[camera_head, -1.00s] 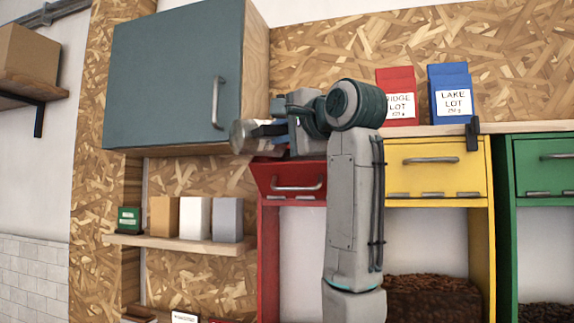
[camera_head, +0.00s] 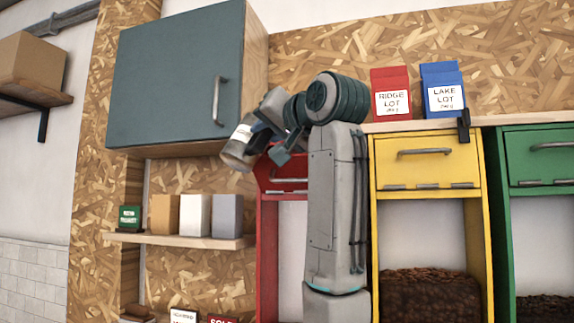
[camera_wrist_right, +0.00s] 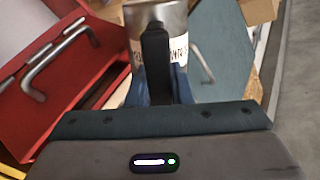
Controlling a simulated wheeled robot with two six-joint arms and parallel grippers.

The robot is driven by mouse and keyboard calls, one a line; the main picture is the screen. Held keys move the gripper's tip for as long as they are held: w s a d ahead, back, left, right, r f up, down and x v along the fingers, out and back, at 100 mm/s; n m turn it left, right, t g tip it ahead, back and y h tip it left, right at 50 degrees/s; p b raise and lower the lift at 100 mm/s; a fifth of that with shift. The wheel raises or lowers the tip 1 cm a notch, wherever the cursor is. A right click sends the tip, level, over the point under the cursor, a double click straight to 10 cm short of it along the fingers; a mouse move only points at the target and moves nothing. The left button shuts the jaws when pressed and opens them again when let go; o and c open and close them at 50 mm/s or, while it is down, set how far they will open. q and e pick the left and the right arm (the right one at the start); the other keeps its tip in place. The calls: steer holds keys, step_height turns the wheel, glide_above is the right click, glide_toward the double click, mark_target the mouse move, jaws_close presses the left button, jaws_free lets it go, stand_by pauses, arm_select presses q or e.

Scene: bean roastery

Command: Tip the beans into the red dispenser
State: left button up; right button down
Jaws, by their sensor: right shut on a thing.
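The red dispenser (camera_head: 267,240) stands left of the yellow one, partly hidden by my right arm. Its handled front flap (camera_head: 289,184) leans outward at the top; the dispenser also shows at the left of the right wrist view (camera_wrist_right: 50,90). My right gripper (camera_head: 256,138) is shut on a metal can with a white label (camera_head: 237,153). The can is tilted, its lower end toward the lower left, just above and left of the red dispenser's top. In the wrist view the can (camera_wrist_right: 172,22) sits between the fingers. Its contents are hidden, and no falling beans show. My left gripper is out of view.
A blue-grey cabinet (camera_head: 175,80) hangs close behind and above the can. A shelf (camera_head: 185,240) with several packs is below left. Yellow (camera_head: 427,165) and green (camera_head: 545,160) dispensers stand to the right, with red (camera_head: 391,92) and blue (camera_head: 443,90) bags above.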

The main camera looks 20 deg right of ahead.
mark_target(261, 148)
steer(key=f+b, duration=0.1)
steer(key=a+f+n+b, duration=0.1)
steer(key=f+n+b, duration=0.1)
steer(key=shift+s+a+f, duration=0.1)
steer(key=shift+a+f, duration=0.25)
steer(key=shift+a, duration=0.05)
steer(key=shift+s+a+f+n+b, duration=0.25)
steer(key=shift+a+n+b, duration=0.25)
steer(key=shift+n, duration=0.55)
steer(key=shift+s+a+f+n+b, duration=0.15)
steer(key=shift+a+n+b, duration=0.35)
steer(key=shift+n, duration=0.55)
